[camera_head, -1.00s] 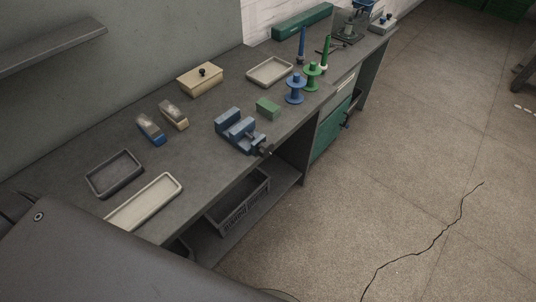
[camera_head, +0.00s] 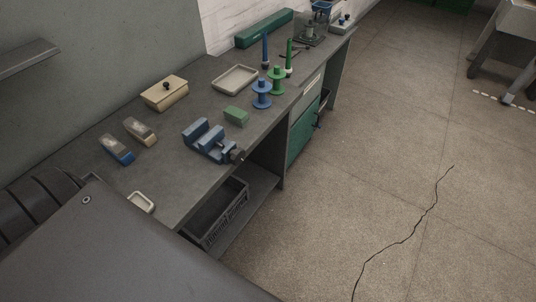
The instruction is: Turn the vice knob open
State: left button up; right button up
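A blue vice (camera_head: 208,139) sits near the front edge of the grey workbench, in the middle of the head view. Its dark knob (camera_head: 237,156) is at the vice's right end and sticks out at the bench's front edge. I cannot tell from this distance how far the jaws stand apart. Neither of my grippers is in view. A large dark grey part of my own body fills the lower left and hides the near end of the bench.
On the bench (camera_head: 185,177) are a green block (camera_head: 236,116), blue spool (camera_head: 261,97), green spool (camera_head: 277,80), beige tray (camera_head: 236,78), lidded box (camera_head: 164,93) and two small blocks (camera_head: 117,149). A dark crate (camera_head: 219,217) is on the lower shelf.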

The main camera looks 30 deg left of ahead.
aim_at(237, 155)
jog(key=z, duration=0.05)
jog(key=i, duration=3.5)
jog(key=u, duration=4.7)
jog(key=i, duration=0.55)
jog(key=u, duration=0.1)
